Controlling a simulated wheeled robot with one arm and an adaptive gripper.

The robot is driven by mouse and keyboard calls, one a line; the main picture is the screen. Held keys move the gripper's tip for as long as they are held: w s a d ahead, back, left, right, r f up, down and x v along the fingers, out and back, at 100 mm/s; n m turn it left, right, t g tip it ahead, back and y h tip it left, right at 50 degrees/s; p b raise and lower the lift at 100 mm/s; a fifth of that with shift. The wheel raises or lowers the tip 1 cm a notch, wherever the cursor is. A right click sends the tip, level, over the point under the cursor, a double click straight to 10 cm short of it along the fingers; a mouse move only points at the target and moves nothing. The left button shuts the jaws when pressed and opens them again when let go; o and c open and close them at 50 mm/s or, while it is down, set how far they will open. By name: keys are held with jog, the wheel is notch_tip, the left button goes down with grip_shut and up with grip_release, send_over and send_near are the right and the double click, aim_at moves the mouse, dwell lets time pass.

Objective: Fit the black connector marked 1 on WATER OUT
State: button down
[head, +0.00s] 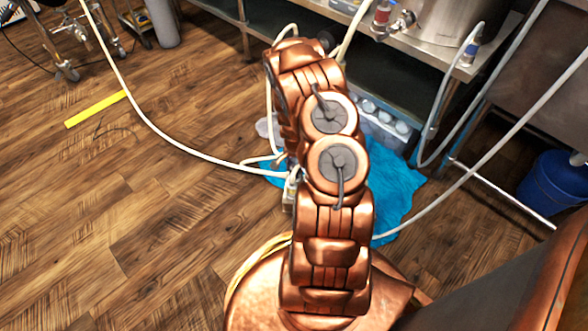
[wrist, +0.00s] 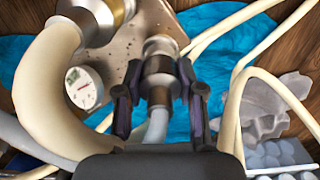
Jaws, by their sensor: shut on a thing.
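In the wrist view my gripper (wrist: 160,78) is shut, with its dark fingers on both sides of a dark, metallic-looking connector (wrist: 158,95). A grey hose (wrist: 155,127) runs from the connector back toward my palm. A paler metal fitting (wrist: 160,46) is in line just beyond the connector, in front of a speckled tan plate (wrist: 130,62). I cannot tell whether the two are joined or only lined up. No mark 1 and no WATER OUT label is readable. In the head view my copper-coloured arm hides the gripper and connector.
A thick cream hose (wrist: 45,75) on a metal fitting (wrist: 100,14) and a round gauge (wrist: 83,88) crowd the left. Pale hoses (wrist: 238,95) cross the right. A blue cloth (head: 400,190) lies on the floor below. A yellow strip (head: 96,109) lies on open wooden floor.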

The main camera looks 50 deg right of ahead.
jog(key=shift+f, duration=0.1)
jog(key=c, duration=0.6)
grip_release()
jog(key=shift+c, duration=0.2)
jog(key=shift+r, duration=6)
jog(key=shift+r, duration=0.1)
